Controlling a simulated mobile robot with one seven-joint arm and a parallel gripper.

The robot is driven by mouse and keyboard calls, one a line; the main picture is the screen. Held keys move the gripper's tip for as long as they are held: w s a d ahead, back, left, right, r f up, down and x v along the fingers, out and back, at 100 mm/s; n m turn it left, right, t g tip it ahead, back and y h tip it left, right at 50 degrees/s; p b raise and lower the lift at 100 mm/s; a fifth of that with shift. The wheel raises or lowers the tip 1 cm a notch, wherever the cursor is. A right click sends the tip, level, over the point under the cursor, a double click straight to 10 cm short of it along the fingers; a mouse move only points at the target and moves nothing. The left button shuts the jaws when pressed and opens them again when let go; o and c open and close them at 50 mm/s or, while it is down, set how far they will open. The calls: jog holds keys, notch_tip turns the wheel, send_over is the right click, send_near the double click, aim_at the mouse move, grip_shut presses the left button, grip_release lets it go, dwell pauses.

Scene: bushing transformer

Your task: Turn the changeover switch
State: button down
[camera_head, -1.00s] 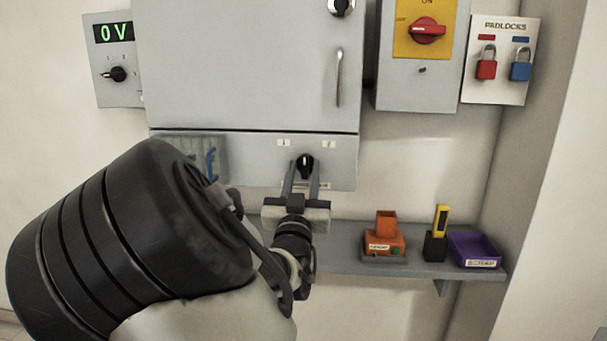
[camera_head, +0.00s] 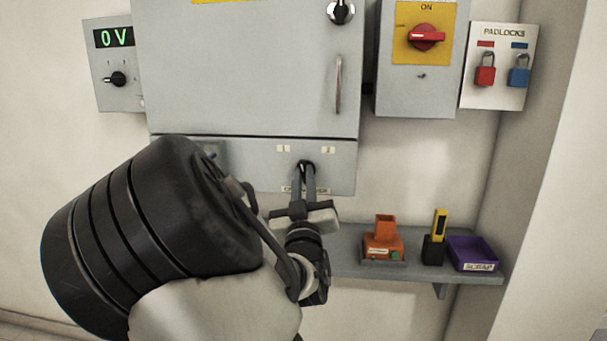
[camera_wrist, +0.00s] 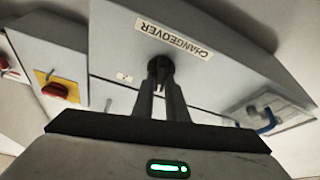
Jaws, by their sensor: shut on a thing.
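The changeover switch is a small black knob (camera_head: 305,165) on the lower grey panel of the cabinet, above a label. In the wrist view the knob (camera_wrist: 160,68) sits beside the "CHANGEOVER" label (camera_wrist: 173,38). My gripper (camera_head: 304,178) reaches up to it from below, with its two fingers closed on the knob. In the wrist view the fingertips (camera_wrist: 160,78) lie on either side of it. The fingers partly cover the knob, so its exact pointing direction is hard to tell.
A red rotary switch (camera_head: 426,38) on yellow and a padlock board (camera_head: 498,65) are at upper right. A shelf (camera_head: 345,264) below holds an orange device (camera_head: 383,245), a yellow-black tool (camera_head: 439,225) and a purple tray (camera_head: 473,250). A 0 V display (camera_head: 114,37) is at left.

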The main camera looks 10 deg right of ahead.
jog(key=n+y+p, duration=0.1)
jog(key=n, duration=0.1)
jog(key=n+y+p, duration=0.1)
jog(key=n, duration=0.2)
jog(key=shift+d+r+y, duration=0.15)
jog(key=shift+y, duration=0.15)
jog(key=shift+n+g+y+p, duration=0.4)
jog(key=shift+n+p, duration=0.4)
jog(key=shift+n, duration=0.8)
jog(key=c, duration=1.8)
grip_release()
jog(key=shift+o, duration=0.2)
jog(key=shift+s, duration=0.1)
